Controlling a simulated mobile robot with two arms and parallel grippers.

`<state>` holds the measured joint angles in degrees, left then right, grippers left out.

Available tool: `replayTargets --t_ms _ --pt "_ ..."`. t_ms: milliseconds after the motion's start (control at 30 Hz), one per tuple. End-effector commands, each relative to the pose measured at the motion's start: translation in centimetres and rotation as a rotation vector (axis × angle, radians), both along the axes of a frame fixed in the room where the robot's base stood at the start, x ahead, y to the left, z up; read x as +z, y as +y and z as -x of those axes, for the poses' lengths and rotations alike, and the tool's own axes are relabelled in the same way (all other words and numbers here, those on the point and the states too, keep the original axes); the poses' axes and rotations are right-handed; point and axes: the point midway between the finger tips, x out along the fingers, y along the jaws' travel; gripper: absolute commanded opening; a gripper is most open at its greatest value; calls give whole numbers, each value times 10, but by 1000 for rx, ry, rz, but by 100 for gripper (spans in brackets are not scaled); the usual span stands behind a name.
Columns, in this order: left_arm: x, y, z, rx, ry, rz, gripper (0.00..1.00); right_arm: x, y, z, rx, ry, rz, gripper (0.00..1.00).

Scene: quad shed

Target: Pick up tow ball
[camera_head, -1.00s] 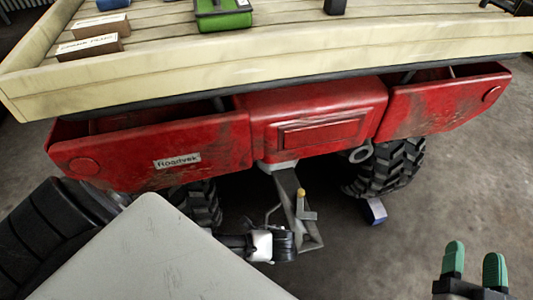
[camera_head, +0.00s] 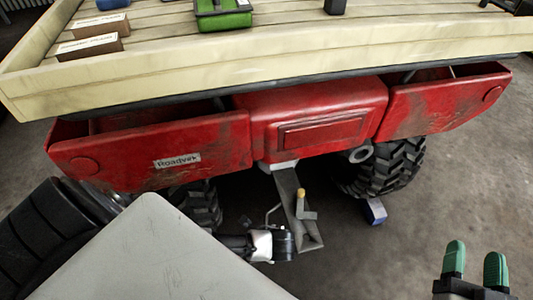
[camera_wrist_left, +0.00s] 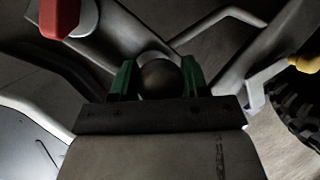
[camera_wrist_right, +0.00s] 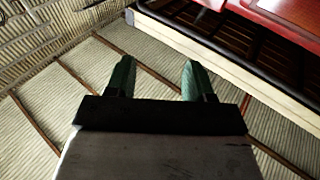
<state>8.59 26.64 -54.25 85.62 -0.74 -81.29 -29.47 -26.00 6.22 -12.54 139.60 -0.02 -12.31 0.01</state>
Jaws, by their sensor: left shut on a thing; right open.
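The tow ball (camera_wrist_left: 160,79) is a dark round ball between the green fingers of my left gripper (camera_wrist_left: 160,82) in the left wrist view. The fingers are shut on it, one on each side. In the head view my left gripper (camera_head: 284,245) is low beside the grey hitch bar (camera_head: 299,210) under the red rear of the quad; its fingers and the ball cannot be made out there. My right gripper (camera_head: 475,262) is open and empty at the lower right, away from the hitch; it also shows open in the right wrist view (camera_wrist_right: 160,82).
The red rear body (camera_head: 320,130) and the cream rack (camera_head: 300,65) overhang the hitch. A black tyre (camera_head: 385,168) stands right of it, with a blue block (camera_head: 374,210) on the floor. A yellow-tipped lever (camera_wrist_left: 300,64) is near the left gripper. Floor at right is clear.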

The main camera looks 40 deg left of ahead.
Motion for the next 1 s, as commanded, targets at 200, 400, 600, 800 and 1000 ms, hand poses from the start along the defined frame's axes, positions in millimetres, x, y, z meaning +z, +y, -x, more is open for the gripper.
replayTargets --t_ms 200,400,600,800,1000 --pt "5 0 -1 0 -1 1 3 -3 0 -1 -1 37 9 53" --pt "15 0 -1 0 -1 1 3 -19 -4 0 -10 162 43 53" --pt "28 0 -1 0 -1 1 3 -39 -9 4 -20 321 83 53" --pt "42 0 -1 0 -2 1 3 -59 -15 13 -30 484 123 53" --pt "56 0 -1 0 -2 1 3 -79 -22 26 -41 653 163 53"
